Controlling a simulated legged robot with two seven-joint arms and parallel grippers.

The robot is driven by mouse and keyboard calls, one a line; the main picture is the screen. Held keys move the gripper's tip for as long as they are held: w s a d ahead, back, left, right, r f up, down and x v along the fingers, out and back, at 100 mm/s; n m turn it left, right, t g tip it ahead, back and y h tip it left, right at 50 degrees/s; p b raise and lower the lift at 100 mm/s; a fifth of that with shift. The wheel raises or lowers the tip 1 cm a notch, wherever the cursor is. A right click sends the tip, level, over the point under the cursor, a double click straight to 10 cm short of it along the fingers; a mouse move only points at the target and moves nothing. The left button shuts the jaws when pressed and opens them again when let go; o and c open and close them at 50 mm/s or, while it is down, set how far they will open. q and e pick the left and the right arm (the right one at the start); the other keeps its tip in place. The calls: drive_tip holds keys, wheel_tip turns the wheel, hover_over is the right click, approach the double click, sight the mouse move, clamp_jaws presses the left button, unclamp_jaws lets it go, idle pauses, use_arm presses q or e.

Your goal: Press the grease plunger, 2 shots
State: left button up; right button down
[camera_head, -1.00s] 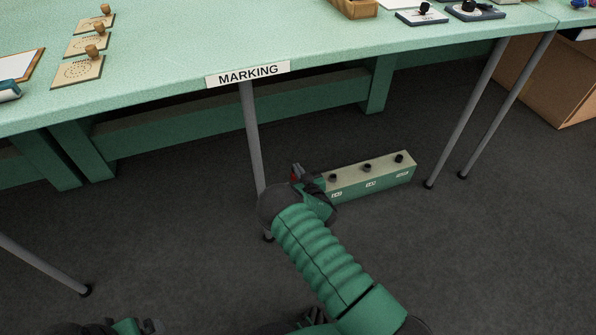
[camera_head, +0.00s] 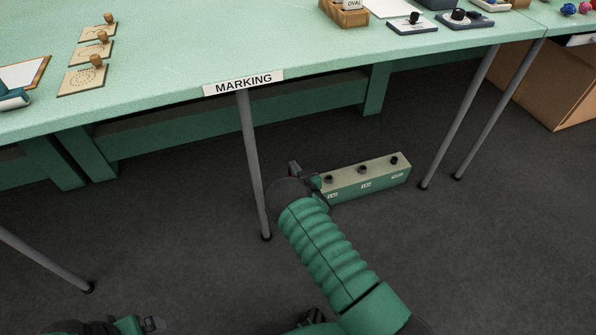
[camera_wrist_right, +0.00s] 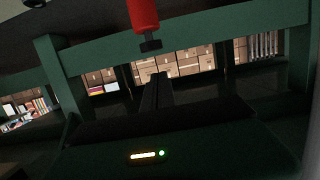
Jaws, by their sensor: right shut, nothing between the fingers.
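A red cylinder with a black end (camera_wrist_right: 145,16) hangs into the top of the right wrist view; it looks like the grease plunger, though I cannot be sure. My right gripper (camera_wrist_right: 155,92) is shut and empty, its dark fingers below the black end in that picture, with a gap between. In the head view my right gripper (camera_head: 295,168) is small and dark, at the left end of a long green box with a beige top (camera_head: 366,178), partly hidden by my wrist. Contact there cannot be told. My left gripper (camera_head: 152,324) shows only partly at the bottom edge; its jaws are unclear.
The green table (camera_head: 150,80) with a MARKING label (camera_head: 243,83) stands above, its grey leg (camera_head: 251,165) just left of my right wrist. The box top carries several black knobs. A cardboard box (camera_head: 548,95) stands at right.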

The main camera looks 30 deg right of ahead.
drive_tip(key=p+v, duration=0.4)
drive_tip(key=v, duration=0.5)
drive_tip(key=shift+s+f, duration=0.2)
drive_tip(key=shift+s, duration=0.05)
drive_tip(key=shift+a, duration=0.1)
